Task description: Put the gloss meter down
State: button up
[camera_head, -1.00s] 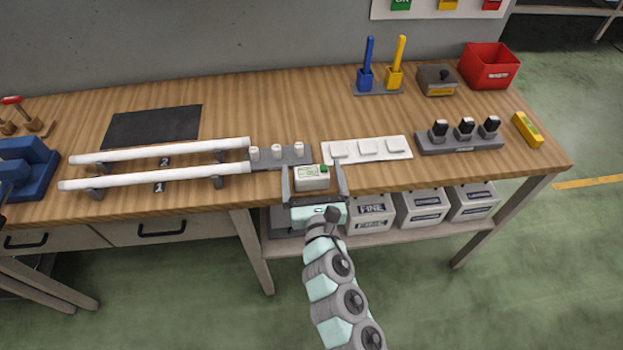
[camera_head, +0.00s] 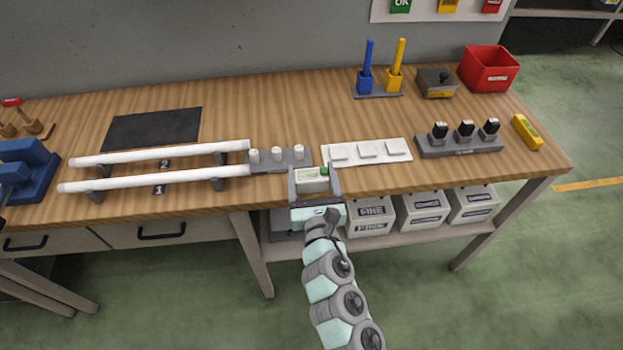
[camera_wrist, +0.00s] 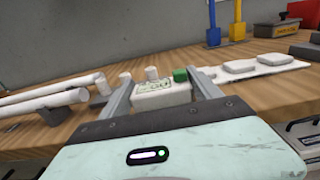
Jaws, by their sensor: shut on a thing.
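The gloss meter, a small white box with a pale display and a green button (camera_head: 311,180), is at the front edge of the workbench. It also shows in the wrist view (camera_wrist: 160,97), between the two grey fingers. My gripper (camera_head: 313,177) is shut on it, with one finger on each side. In the wrist view my gripper (camera_wrist: 160,95) reaches forward over the wooden bench top. The underside of the meter is hidden, so I cannot tell whether it touches the bench.
A grey holder with white pegs (camera_head: 277,159) stands just behind to the left. A white tray with square pads (camera_head: 366,151) lies to the right. Two long white rollers (camera_head: 155,180) rest on supports at left. Bare bench lies in front of the pad tray.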

jog(key=c, duration=0.7)
jog(key=shift+r, duration=0.2)
